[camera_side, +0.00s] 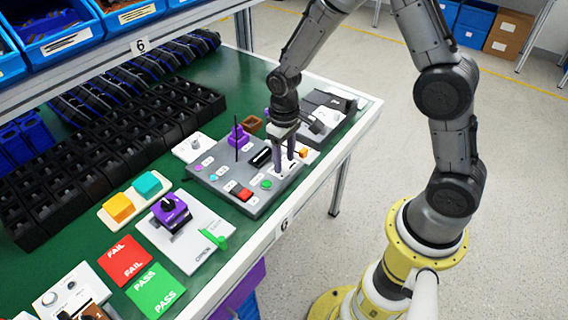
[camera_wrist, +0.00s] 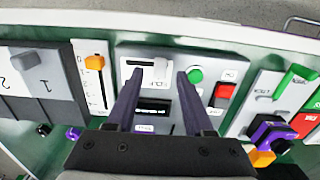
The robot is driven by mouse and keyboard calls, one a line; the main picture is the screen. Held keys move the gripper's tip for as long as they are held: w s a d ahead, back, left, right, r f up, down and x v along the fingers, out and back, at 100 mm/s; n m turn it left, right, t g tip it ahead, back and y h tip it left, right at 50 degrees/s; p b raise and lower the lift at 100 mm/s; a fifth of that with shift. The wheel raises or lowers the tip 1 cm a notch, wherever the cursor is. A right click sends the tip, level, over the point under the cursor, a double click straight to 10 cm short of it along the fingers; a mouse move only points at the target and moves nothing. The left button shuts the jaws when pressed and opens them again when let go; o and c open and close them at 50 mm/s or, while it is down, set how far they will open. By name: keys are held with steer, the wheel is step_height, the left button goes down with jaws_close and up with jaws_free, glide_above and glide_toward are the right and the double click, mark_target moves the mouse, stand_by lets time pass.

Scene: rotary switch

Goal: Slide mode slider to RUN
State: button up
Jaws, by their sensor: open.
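The grey control panel (camera_side: 222,170) lies on the green bench. In the wrist view, a white plate on the panel (camera_wrist: 226,66) has a dark slot with a pale slider knob (camera_wrist: 160,68) at its right end. I take this to be the mode slider; its small lettering cannot be read. My gripper (camera_side: 283,166) points down over the panel's right part, its fingers apart and empty. In the wrist view my gripper (camera_wrist: 160,75) has one fingertip on each side of the slider knob. Whether a finger touches it cannot be told. In the side view the fingers partly hide the slider.
An orange slider (camera_wrist: 94,62) on a white scale sits left of the slot. A green button (camera_wrist: 195,74), red switch (camera_wrist: 222,92) and dark display (camera_wrist: 153,108) are close by. A purple joystick (camera_side: 238,137) stands on the panel. Black bins (camera_side: 90,160) line the back.

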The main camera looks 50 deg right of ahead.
mark_target(283, 170)
steer(key=shift+f, duration=1.3)
steer(key=shift+c, duration=0.3)
jaws_close()
